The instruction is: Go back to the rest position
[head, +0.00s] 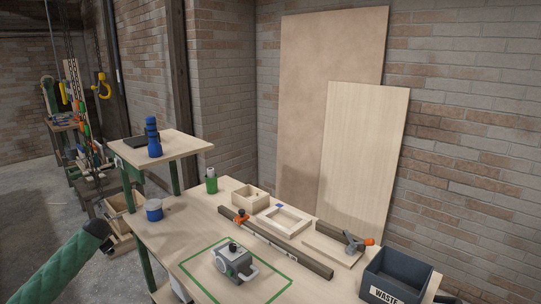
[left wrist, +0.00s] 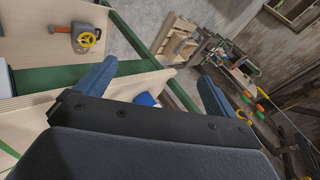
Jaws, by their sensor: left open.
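My left gripper (left wrist: 157,73) shows in the left wrist view with its two blue-grey fingers spread wide apart and nothing between them. Past the fingers lie a green beam and the floor, and a small blue thing (left wrist: 146,99) partly hidden by the gripper's dark crossbar. In the head view only part of my green-sleeved left arm with a black end shows at the lower left, beside the workbench (head: 165,234); no fingers can be made out there.
A raised shelf (head: 180,146) holds a blue tool (head: 153,137). Open floor lies left.

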